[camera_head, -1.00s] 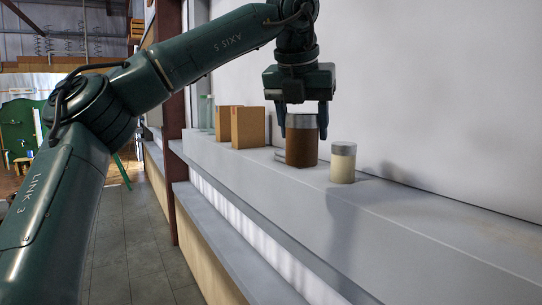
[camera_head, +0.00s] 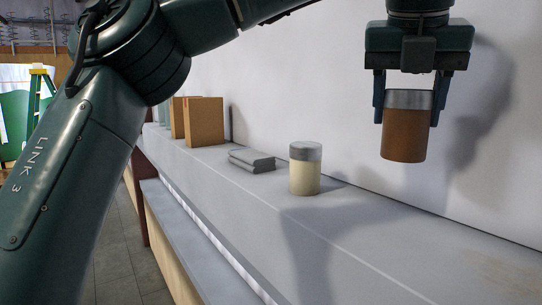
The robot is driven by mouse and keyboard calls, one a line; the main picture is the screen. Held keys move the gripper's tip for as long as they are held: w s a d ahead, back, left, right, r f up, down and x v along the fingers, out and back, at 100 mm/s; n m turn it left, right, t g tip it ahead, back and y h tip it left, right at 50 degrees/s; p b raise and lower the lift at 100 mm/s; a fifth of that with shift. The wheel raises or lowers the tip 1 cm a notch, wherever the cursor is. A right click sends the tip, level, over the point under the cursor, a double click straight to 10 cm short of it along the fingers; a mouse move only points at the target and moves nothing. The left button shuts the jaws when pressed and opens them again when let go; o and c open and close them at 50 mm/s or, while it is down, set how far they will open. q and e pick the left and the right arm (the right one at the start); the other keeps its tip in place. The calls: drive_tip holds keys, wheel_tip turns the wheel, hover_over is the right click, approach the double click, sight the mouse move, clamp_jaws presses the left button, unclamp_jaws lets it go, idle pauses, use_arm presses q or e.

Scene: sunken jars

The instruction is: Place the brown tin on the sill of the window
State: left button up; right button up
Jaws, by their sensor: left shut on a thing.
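The brown tin (camera_head: 405,135) has a grey lid band and hangs upright in the air at the right of the head view. My left gripper (camera_head: 406,105) is shut on it, one finger on each side near the lid. The tin is above the grey sill (camera_head: 390,245), clear of its surface, with the pale wall behind it. No window opening can be made out. My right gripper is not in view.
A cream tin with a grey lid (camera_head: 305,170) stands on the sill, left of the held tin. Grey flat slabs (camera_head: 251,160) lie behind it. Brown boxes (camera_head: 204,122) stand farther along. The sill's right part is bare. A lower ledge (camera_head: 190,245) runs in front.

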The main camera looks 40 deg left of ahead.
sight(407, 131)
use_arm(q)
drive_tip(key=shift+s+f, duration=0.1)
drive_tip(key=shift+s, duration=0.2)
wheel_tip(407, 131, down, 10)
drive_tip(key=shift+r, duration=0.25)
drive_tip(key=shift+f, duration=0.1)
drive_tip(key=o, duration=0.6)
drive_tip(key=shift+f, duration=0.15)
drive_tip(key=o, duration=0.4)
drive_tip(key=shift+o, duration=0.2)
drive_tip(key=shift+r, duration=0.35)
drive_tip(key=b+v, duration=0.1)
drive_tip(key=v, duration=1.1)
drive_tip(key=shift+s+f, duration=0.1)
